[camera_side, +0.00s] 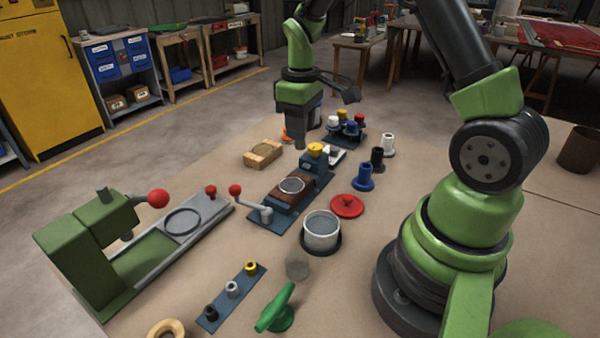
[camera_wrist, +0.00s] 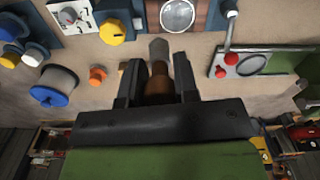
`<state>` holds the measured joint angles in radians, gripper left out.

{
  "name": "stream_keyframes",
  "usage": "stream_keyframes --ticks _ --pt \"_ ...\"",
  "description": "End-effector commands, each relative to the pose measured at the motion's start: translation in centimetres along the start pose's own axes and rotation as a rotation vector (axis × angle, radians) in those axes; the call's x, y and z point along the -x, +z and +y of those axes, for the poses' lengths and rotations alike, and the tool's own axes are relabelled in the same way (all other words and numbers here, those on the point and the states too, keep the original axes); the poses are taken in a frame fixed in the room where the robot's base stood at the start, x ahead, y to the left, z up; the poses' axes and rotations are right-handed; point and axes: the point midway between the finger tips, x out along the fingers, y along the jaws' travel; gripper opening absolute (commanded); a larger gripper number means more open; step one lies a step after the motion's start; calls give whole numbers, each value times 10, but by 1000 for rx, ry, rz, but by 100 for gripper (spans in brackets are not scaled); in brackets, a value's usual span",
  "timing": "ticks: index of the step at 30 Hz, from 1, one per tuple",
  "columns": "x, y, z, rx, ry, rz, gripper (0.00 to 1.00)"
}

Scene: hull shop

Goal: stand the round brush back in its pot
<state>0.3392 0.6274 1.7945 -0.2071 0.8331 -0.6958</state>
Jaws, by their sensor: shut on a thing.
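My gripper (camera_wrist: 158,82) is shut on a brown, round piece with a grey end, which I take to be the round brush (camera_wrist: 158,76). The fingers hide its sides. The brush is hardly visible there. Which vessel is the brush's pot is not certain. A grey round vessel with a blue end (camera_wrist: 58,84) stands left of my gripper in the wrist view, apart from the brush. An open grey metal pot (camera_side: 321,232) stands mid-bench in the side view.
A wooden block (camera_side: 263,153) and an orange piece (camera_wrist: 97,75) lie near my gripper. A blue fixture with a yellow knob (camera_side: 315,150) and a rack of coloured knobs (camera_side: 345,132) stand close by. A green press (camera_side: 90,245) occupies the left.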

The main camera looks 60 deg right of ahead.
Motion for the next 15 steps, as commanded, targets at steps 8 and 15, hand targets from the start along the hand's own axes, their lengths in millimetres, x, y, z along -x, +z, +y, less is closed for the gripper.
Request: stream_keyframes --ticks 8,15 --pt "-22 12 -91 24 -5 -6 1" --pt "-38 57 -166 17 -5 -1 1"
